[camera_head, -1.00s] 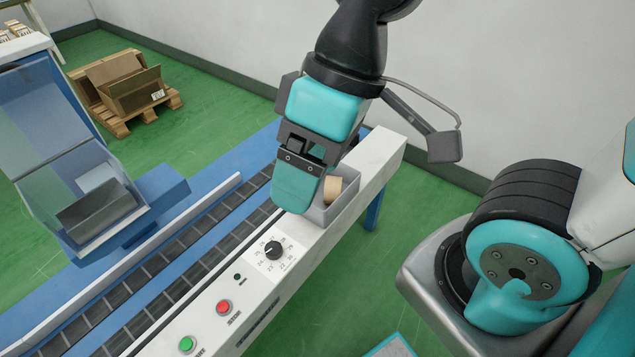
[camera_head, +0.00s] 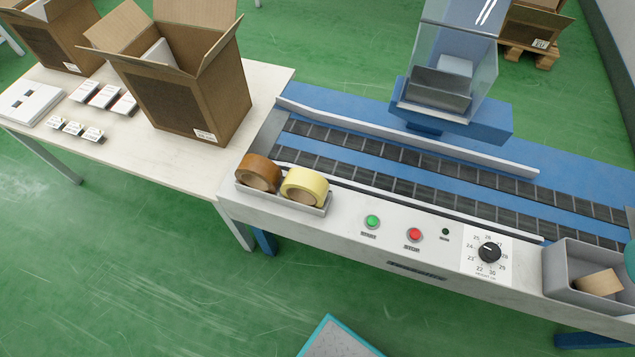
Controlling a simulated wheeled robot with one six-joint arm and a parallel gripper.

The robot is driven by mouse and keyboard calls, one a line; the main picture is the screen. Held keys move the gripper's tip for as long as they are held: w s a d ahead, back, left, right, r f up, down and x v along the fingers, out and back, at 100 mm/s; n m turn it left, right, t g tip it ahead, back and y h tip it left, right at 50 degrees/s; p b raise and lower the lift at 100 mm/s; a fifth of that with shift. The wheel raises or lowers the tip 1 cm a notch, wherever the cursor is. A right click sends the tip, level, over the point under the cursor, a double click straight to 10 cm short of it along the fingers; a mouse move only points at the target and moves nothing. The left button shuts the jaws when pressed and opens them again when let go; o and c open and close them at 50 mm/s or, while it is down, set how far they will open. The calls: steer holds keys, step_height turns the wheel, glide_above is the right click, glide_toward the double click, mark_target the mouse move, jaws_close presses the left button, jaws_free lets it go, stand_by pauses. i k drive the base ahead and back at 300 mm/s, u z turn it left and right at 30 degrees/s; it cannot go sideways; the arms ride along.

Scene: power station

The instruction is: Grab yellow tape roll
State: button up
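The yellow tape roll (camera_head: 304,187) stands on edge in a small grey tray (camera_head: 283,199) at the near left corner of the conveyor machine. A brown tape roll (camera_head: 259,173) stands close beside it on the left in the same tray. Only a teal sliver of what looks like my gripper (camera_head: 630,259) shows at the right edge, by the grey bin and far from the yellow roll. Its fingers are out of the picture, so I cannot see whether it is open or holds anything.
The conveyor (camera_head: 400,163) runs right of the tray, with a green button (camera_head: 372,221), red button (camera_head: 414,235) and dial (camera_head: 489,252) in front. A grey bin (camera_head: 562,270) holds a tan piece. A large open carton (camera_head: 190,100) stands on the table (camera_head: 180,165) behind the tray.

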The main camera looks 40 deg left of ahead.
mark_target(300, 185)
steer(key=u, duration=1.5)
steer(key=k, duration=0.5)
steer(key=z, duration=1)
steer(key=i, duration=0.65)
steer(key=u, duration=1.85)
